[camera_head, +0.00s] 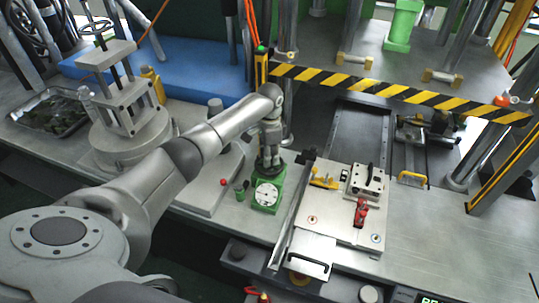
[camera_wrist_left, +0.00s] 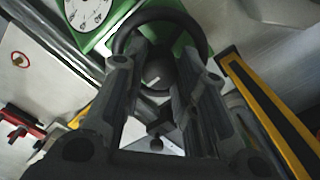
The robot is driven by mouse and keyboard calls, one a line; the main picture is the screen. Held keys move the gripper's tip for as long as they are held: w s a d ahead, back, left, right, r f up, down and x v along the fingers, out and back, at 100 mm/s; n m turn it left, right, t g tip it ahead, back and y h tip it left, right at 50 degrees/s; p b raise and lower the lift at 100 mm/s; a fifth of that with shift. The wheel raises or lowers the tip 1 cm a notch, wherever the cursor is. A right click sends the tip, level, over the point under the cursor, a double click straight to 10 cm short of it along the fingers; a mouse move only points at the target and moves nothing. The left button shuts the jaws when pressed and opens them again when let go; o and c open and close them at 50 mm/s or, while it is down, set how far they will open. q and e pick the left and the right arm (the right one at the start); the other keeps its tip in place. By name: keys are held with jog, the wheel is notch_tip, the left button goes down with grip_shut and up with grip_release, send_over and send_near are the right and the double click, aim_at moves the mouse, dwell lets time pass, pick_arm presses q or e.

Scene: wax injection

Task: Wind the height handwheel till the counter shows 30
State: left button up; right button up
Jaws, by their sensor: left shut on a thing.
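The black handwheel (camera_wrist_left: 205,35) sits on a green housing and shows as a ring in the left wrist view. In the head view its dark rim (camera_head: 259,168) is mostly hidden by my left gripper (camera_head: 269,158). My left gripper (camera_wrist_left: 158,72) comes down on the wheel from above, with its fingers shut on it near the hub. A green box with a white dial (camera_head: 266,194) stands just in front; the dial (camera_wrist_left: 88,12) also shows in the left wrist view, its reading too small to tell. A green-lit display (camera_head: 430,299) is cut off at the bottom edge, unreadable. My right gripper is not in view.
A plate with a mould block (camera_head: 368,182), red clamp (camera_head: 360,212) and yellow clamp (camera_head: 325,180) lies to the right. A striped crossbar (camera_head: 365,86) spans behind. A grey press stand (camera_head: 128,140) and metal tray (camera_head: 45,112) are at left. Bench at right front is clear.

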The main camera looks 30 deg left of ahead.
pick_arm(q)
jog(key=o, duration=1)
jog(key=shift+o, duration=0.2)
notch_tip(320, 180, up, 12)
jog(key=shift+s, duration=0.1)
dwell(0.3)
